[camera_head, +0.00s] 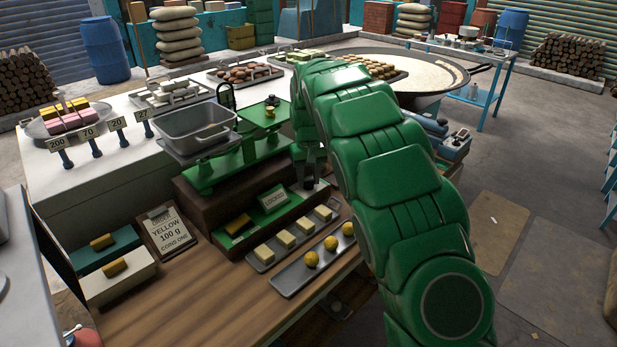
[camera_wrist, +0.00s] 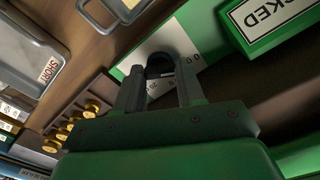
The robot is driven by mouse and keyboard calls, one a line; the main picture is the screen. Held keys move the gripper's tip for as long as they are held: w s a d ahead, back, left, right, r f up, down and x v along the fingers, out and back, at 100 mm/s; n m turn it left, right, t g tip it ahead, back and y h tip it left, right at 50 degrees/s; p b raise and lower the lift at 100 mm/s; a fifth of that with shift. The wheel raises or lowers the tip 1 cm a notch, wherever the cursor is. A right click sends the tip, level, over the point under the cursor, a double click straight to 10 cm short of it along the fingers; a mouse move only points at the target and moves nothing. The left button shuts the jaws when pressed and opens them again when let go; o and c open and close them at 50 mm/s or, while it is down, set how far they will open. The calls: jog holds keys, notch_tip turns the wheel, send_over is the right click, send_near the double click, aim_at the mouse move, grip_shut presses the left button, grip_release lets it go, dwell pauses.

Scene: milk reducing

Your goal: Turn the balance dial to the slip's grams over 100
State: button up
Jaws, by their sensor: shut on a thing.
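The order slip (camera_head: 167,232) on its clipboard reads "YELLOW 100 g" with "COINS ONE" below. The green balance (camera_head: 225,172) stands on a dark brown base. My gripper (camera_head: 309,172) points down at the right end of that base. In the wrist view my gripper (camera_wrist: 160,72) is shut on the dark knob of the dial (camera_wrist: 187,48), whose white face shows beneath the fingers. Only a few digits show on the face, partly hidden, so I cannot read the setting. The "LOCKED" sign (camera_head: 273,199) also shows in the wrist view (camera_wrist: 268,16).
A grey metal pan (camera_head: 195,125) sits on the balance's left side. Trays of pale blocks (camera_head: 286,239) and yellow pieces (camera_head: 311,259) lie in front of the base. Number tags (camera_head: 87,131) stand on the white counter.

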aim_at(309, 181)
jog(key=shift+w+r, duration=0.1)
jog(key=o, duration=0.8)
jog(key=shift+c, duration=0.2)
notch_tip(309, 181, up, 7)
jog(key=shift+r, duration=0.35)
